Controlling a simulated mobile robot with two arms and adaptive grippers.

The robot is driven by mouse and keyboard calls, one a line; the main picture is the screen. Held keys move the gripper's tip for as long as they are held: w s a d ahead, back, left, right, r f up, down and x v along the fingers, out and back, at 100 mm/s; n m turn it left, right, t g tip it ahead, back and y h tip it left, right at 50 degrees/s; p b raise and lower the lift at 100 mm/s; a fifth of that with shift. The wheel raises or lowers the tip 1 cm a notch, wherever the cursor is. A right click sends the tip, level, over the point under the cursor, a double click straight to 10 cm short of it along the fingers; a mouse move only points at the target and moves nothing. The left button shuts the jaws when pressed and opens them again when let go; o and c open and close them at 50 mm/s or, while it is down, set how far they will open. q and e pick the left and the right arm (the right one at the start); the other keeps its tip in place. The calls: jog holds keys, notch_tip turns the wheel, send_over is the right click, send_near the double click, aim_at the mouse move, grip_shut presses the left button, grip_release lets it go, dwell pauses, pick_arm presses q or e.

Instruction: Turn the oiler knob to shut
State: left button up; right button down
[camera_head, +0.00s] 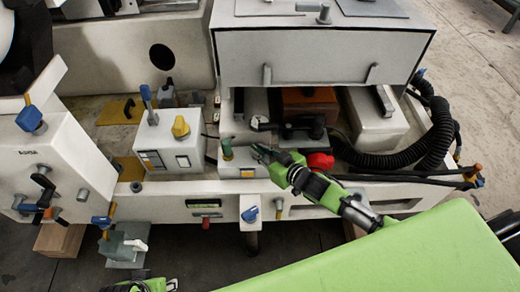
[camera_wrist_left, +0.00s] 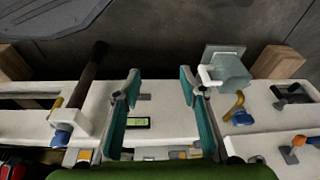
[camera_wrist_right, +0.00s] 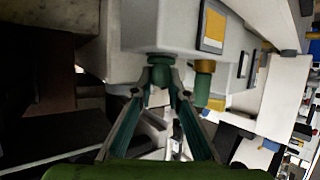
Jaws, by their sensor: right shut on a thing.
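A dark green knob (camera_wrist_right: 159,68) sticks out of a pale housing in the right wrist view. My right gripper (camera_wrist_right: 160,84) has its two fingertips closed around this knob. In the head view my right gripper (camera_head: 259,152) reaches in from the right to the front of the white box; the knob is hidden there by the fingers. A green cylinder with a brass collar (camera_wrist_right: 203,80) stands just right of the gripper, apart from it; it also shows in the head view (camera_head: 227,149). My left gripper (camera_wrist_left: 158,88) is open and empty above the machine's front edge.
A white box with a yellow knob (camera_head: 180,127) stands left of the oiler area. A red knob (camera_head: 320,161) lies close beside my right gripper. Black hoses (camera_head: 400,152) run at the right. A blue-handled valve (camera_head: 250,214) sits on the front edge.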

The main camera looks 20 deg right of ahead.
dwell(0.4)
jog(key=c, duration=2)
grip_release()
jog(key=shift+o, duration=0.2)
jog(key=v, duration=1.2)
jog(key=shift+d, duration=0.2)
jog(key=shift+w, duration=0.15)
